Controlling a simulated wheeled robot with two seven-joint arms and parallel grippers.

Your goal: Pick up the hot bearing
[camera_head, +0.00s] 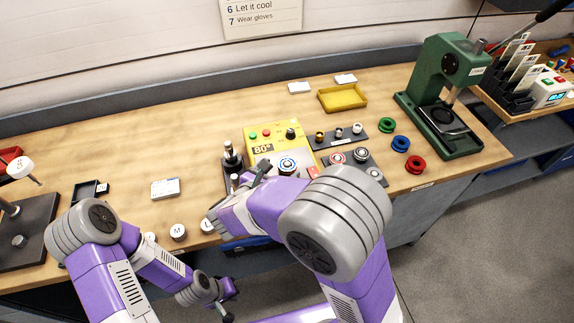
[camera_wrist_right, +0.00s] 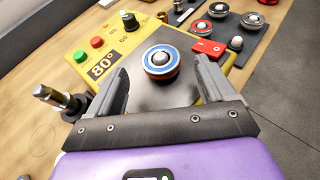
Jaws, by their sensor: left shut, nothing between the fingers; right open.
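The bearing (camera_head: 288,163), with a blue outer ring and an orange band, sits on the grey plate of the yellow heater (camera_head: 262,136), whose label reads 80°. In the right wrist view the bearing (camera_wrist_right: 161,63) has a metal stud at its centre. My right gripper (camera_wrist_right: 161,76) is open over the plate, one finger on each side of the bearing, with visible gaps. In the head view my right arm hides much of that gripper. My left gripper (camera_head: 229,304) is shut and empty, low in front of the bench edge, away from the heater.
A dark post tool (camera_head: 232,156) stands close left of the heater. Grey trays with small parts (camera_head: 340,139) lie to its right, near a yellow tray (camera_head: 343,97). Green, blue and red spools (camera_head: 400,144) and a green press (camera_head: 445,75) stand farther right. The bench's back left is clear.

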